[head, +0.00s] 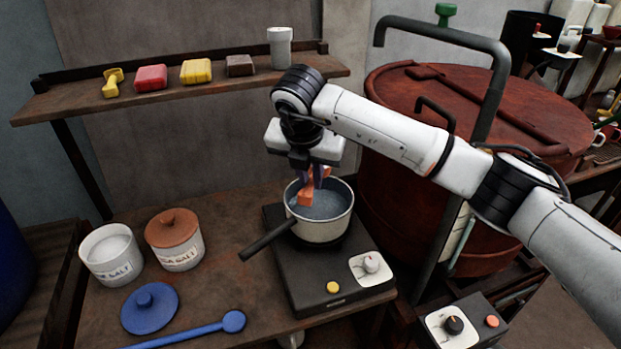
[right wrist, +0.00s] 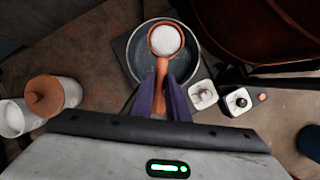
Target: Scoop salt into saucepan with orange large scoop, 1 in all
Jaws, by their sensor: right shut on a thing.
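My right gripper (head: 316,178) is shut on the handle of the orange scoop (head: 305,196), over the saucepan (head: 322,229). In the right wrist view the scoop (right wrist: 164,62) points away from the gripper (right wrist: 165,100), and its bowl holds white salt (right wrist: 164,40). The bowl lies over the saucepan's opening (right wrist: 137,58). The saucepan has grey liquid in it and stands on the black hotplate (head: 300,290). An open white salt jar (head: 112,258) stands at the left of the bench. My left gripper is not in view.
A second salt jar with a brown lid (head: 172,227) stands beside the open one. A blue lid (head: 149,308) and a blue spoon (head: 232,322) lie in front. A shelf (head: 180,95) with coloured blocks runs behind. A large red vat (head: 400,190) stands at the right.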

